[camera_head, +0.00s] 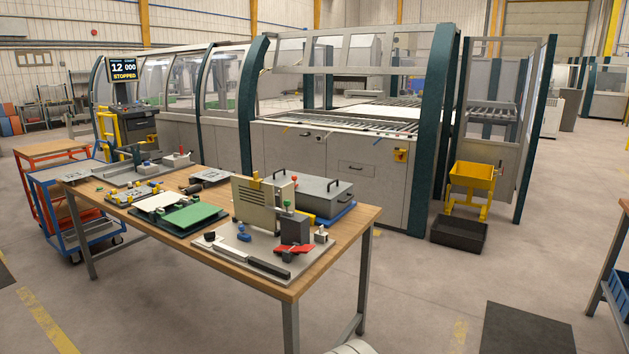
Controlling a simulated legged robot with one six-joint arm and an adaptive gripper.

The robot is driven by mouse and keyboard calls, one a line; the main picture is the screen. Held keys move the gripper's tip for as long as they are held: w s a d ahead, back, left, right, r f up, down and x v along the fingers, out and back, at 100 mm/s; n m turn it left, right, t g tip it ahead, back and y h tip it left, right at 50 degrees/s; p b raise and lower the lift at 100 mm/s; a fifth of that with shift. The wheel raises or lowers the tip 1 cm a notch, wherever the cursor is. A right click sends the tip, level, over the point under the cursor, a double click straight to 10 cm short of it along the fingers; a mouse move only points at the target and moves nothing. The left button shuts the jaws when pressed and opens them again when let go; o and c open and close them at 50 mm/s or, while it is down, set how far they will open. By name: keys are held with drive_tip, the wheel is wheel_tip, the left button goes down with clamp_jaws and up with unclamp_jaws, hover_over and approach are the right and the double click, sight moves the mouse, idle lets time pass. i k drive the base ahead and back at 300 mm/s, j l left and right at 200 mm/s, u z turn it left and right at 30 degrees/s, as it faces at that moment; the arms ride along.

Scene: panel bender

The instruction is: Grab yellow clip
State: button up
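A small yellow clip (255,177) sits at the top edge of an upright beige panel (257,206) on the wooden workbench (335,224). More small yellow parts (123,192) are on a fixture at the bench's left side. I cannot tell which of these are clips. My gripper is not in view; only a rounded pale part shows at the bottom edge.
A grey lidded case (317,190) stands behind the panel. A base plate (240,244) with a black block, red clamp and dark bar fills the near bench end. Left are a green plate (194,216) and a blue cart (72,206). Floor right of the bench is open, with a dark mat (526,330).

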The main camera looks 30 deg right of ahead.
sight(254, 182)
drive_tip(key=z, duration=0.45)
drive_tip(key=i+j+u, duration=0.5)
drive_tip(key=i+u, duration=0.65)
drive_tip(key=i+j+z, duration=0.1)
drive_tip(key=i+z, duration=0.3)
drive_tip(key=i+j+z, duration=0.2)
drive_tip(key=i+z, duration=0.2)
drive_tip(key=i, duration=0.1)
